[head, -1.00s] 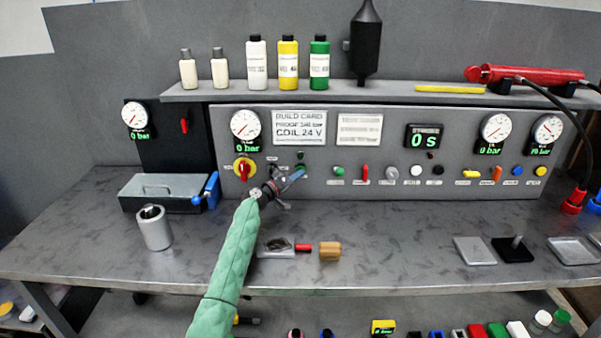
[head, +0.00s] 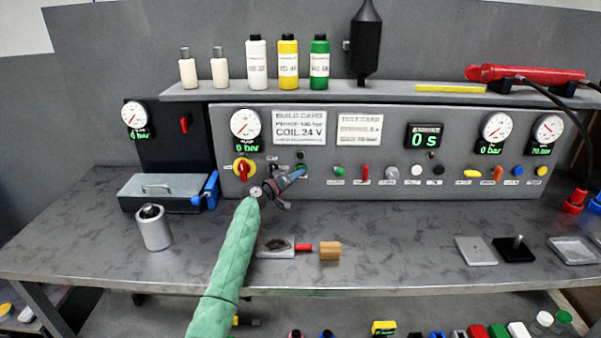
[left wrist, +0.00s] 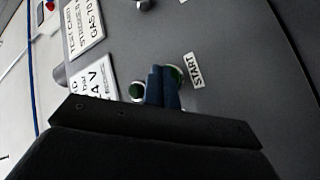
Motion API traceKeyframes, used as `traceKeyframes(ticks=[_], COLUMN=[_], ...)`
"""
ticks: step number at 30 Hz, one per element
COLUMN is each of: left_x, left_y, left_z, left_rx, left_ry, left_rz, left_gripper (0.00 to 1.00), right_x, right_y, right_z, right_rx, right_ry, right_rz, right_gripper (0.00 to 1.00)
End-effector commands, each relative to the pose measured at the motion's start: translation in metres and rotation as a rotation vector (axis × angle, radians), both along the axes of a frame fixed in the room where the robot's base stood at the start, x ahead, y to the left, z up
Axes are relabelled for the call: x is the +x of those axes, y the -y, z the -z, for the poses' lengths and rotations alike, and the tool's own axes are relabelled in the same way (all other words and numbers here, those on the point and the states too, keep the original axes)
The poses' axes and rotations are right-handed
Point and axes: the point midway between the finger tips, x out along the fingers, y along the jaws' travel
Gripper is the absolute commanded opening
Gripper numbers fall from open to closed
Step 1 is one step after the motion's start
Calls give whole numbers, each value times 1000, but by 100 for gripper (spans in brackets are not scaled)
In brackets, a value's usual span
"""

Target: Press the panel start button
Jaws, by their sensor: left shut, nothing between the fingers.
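The green start button (left wrist: 176,75) is on the grey panel, next to its START label (left wrist: 194,70) in the left wrist view. My left gripper (left wrist: 164,84) has its blue fingers shut together with nothing between them. The fingertips overlap part of the button in that view; I cannot tell whether they touch it. In the head view my left gripper (head: 301,171) reaches to the panel and mostly covers the button. My right gripper is not in view.
A small dark green round fitting (head: 300,155) sits just above the fingertips. Another green button (head: 339,171) and a red lever (head: 365,172) are to the right. A metal cylinder (head: 155,232) stands on the bench.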

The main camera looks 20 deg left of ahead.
Motion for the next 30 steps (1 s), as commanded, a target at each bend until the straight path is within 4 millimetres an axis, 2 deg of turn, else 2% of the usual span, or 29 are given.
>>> traceKeyframes(ticks=[21, 30], left_x=[3, -7], left_y=[-1, 1], left_z=[0, 1], left_rx=[0, 0], left_ry=[1, -1], left_rz=[-1, -1], left_gripper=[0, 0], right_x=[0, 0], right_y=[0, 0], right_z=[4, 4], right_rx=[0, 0], right_ry=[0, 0], right_rz=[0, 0], right_gripper=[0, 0])
